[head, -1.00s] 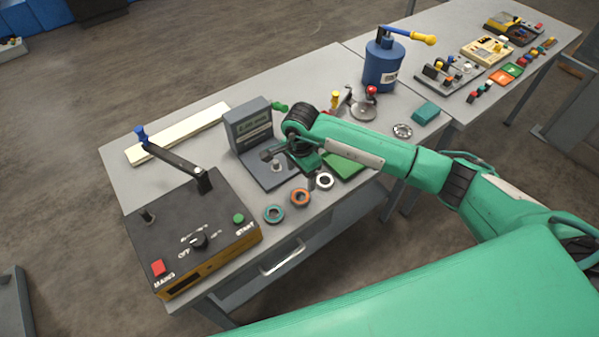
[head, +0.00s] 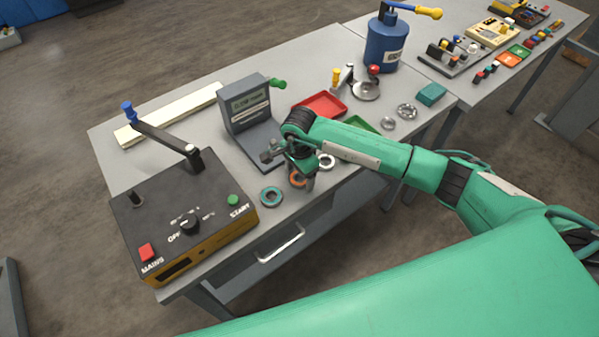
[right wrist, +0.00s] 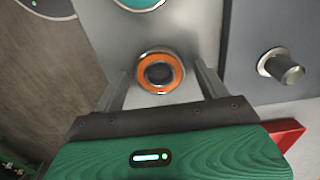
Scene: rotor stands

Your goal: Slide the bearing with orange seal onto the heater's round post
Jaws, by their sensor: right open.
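The bearing with orange seal (head: 294,180) lies flat on the table and is partly hidden by my right gripper in the head view. In the right wrist view, the bearing (right wrist: 176,84) shows whole, between the two fingers. My right gripper (head: 303,186) is open above it; its fingers (right wrist: 160,80) stand apart on either side, and I cannot tell whether they touch it. The heater (head: 160,235) is the black and yellow box at left. Its round post (head: 136,199) stands bare near its left edge. My left gripper is not in view.
A teal-sealed bearing (head: 271,196) and a white-sealed bearing (head: 326,162) lie close by. A grey stand (head: 242,112) with a stub (right wrist: 285,69) is behind. The heater's crank arm (head: 165,143) rises beside the post. A red tray (head: 321,104) lies farther back.

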